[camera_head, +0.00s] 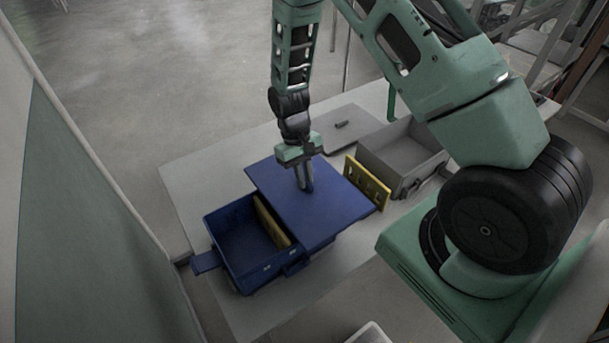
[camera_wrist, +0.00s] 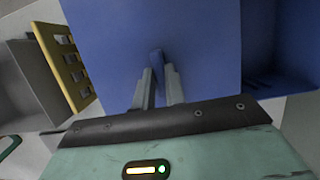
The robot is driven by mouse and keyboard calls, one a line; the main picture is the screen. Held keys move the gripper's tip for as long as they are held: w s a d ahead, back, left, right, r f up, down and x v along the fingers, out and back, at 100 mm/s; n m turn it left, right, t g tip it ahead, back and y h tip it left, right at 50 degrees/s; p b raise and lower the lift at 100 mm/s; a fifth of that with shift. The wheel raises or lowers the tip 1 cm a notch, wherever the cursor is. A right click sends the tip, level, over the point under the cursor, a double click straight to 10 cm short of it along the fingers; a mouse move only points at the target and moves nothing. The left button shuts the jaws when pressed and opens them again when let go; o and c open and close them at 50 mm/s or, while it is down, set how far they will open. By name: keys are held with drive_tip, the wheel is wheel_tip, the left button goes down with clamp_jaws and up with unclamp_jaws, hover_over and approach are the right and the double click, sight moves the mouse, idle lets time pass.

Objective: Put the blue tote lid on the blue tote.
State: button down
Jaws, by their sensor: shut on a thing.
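The blue tote lid (camera_head: 284,200) is a flat blue panel with a small upright handle, held by my gripper (camera_head: 304,186). In the wrist view the two fingers of my gripper (camera_wrist: 160,88) are closed on the handle of the lid (camera_wrist: 205,50). The blue tote (camera_head: 223,238) stands on the table at the left, open at its left part. The lid lies over its right part and reaches well past it to the right, so it is offset from the tote. Whether lid and tote touch, I cannot tell. The tote also shows at the right in the wrist view (camera_wrist: 295,45).
A yellow slotted piece (camera_head: 367,182) stands just right of the lid. A yellow piece (camera_head: 270,222) is inside the blue tote. A grey tote (camera_head: 405,160) and a grey lid (camera_head: 350,128) are behind on the pale table (camera_head: 195,180). The table's front is clear.

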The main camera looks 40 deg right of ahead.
sight(271, 205)
drive_tip(key=shift+s+d+r+m, duration=0.1)
drive_tip(key=shift+s+m, duration=0.2)
drive_tip(key=shift+a+r+m+y+p, duration=0.15)
drive_tip(key=shift+a+m+y+p, duration=0.2)
drive_tip(key=shift+a+m, duration=0.5)
drive_tip(key=shift+a+r+m, duration=0.1)
drive_tip(key=shift+a+m, duration=0.15)
drive_tip(key=shift+m, duration=0.1)
drive_tip(key=a+m, duration=0.1)
drive_tip(key=a+r+m+y+p, duration=0.1)
drive_tip(key=m, duration=0.1)
drive_tip(key=a+r+m+p, duration=0.1)
drive_tip(key=a+m, duration=0.1)
drive_tip(key=shift+s+a+t+y, duration=0.15)
drive_tip(key=shift+t+y, duration=0.1)
drive_tip(key=shift+t, duration=0.15)
drive_tip(key=a+r+m+t+y+p, duration=0.1)
drive_tip(key=a+r+m+t+p, duration=0.25)
drive_tip(key=m, duration=0.65)
drive_tip(key=shift+g, duration=0.45)
drive_tip(key=shift+s+d+b+x, duration=0.15)
drive_tip(key=shift+b+x, duration=1.55)
drive_tip(key=shift+b, duration=0.1)
drive_tip(key=shift+s+d+b+x, duration=0.15)
drive_tip(key=shift+b+x, duration=1.6)
drive_tip(key=shift+b, duration=0.05)
drive_tip(key=shift+f+b, duration=0.45)
drive_tip(key=shift+f, duration=0.55)
